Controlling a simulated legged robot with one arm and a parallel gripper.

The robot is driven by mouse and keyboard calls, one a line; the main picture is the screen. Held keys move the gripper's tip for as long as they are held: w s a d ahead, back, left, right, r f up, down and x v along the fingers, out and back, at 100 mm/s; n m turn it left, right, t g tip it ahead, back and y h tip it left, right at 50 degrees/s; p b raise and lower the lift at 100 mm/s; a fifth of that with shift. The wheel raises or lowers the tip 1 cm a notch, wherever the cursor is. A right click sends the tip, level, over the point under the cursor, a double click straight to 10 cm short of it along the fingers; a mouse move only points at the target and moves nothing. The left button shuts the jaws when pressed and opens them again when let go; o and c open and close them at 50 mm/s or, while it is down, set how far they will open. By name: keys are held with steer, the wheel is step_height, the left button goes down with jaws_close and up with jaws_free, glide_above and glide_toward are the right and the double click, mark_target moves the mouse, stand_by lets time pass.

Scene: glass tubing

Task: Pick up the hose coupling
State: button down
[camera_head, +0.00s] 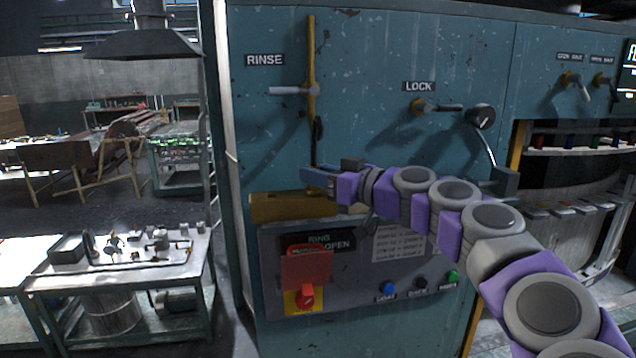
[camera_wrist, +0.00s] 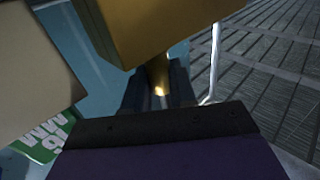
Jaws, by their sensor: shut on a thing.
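My gripper (camera_head: 312,176) is at the blue-green machine panel, just above a brass-coloured ledge and below a vertical yellow pipe. In the wrist view, its dark fingers (camera_wrist: 160,92) are shut on a small brass cylinder (camera_wrist: 158,73), which I take to be the hose coupling. The cylinder's upper end meets or passes behind a yellow-brown block (camera_wrist: 160,25), and I cannot tell whether they are joined. In the head view, the coupling is hidden by the gripper or too small to make out.
The yellow pipe (camera_head: 311,70) with a pale RINSE handle (camera_head: 293,90) stands above the gripper. The brass-coloured ledge (camera_head: 275,207) and a red cover (camera_head: 306,268) are below. The LOCK lever (camera_head: 440,106) is to the right. A cluttered workbench (camera_head: 150,275) stands left.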

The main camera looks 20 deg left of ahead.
steer(key=shift+s+a, duration=0.15)
steer(key=shift+a, duration=0.2)
steer(key=shift+d, duration=0.1)
